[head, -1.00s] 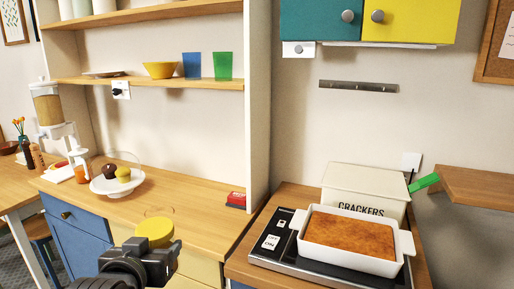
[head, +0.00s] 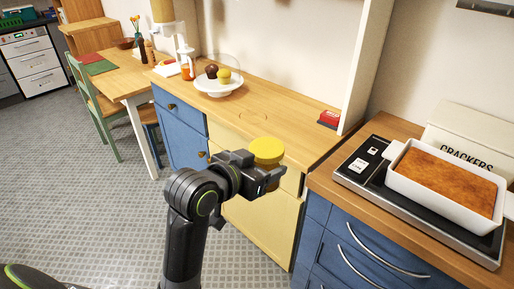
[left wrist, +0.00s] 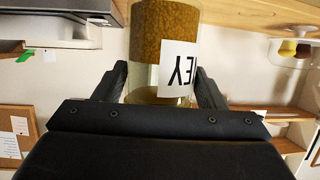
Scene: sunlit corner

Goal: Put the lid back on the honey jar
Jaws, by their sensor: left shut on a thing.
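The honey jar shows in the left wrist view (left wrist: 165,35), which is upside down. It is clear glass with brown contents and a white label reading "EY". My left gripper's fingers lie on both sides of the jar, shut on it. In the head view, my left gripper (head: 262,172) is at the counter's front edge. A round yellow lid (head: 267,148) shows just above its fingers, at the top of the jar. The gripper hides most of the jar there, and I cannot tell whether the lid is fully seated. My right gripper is not in view.
The wooden counter (head: 225,112) has clear room behind the gripper, with a faint clear ring on it. A white cake dish (head: 400,193) sits on the right-hand counter.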

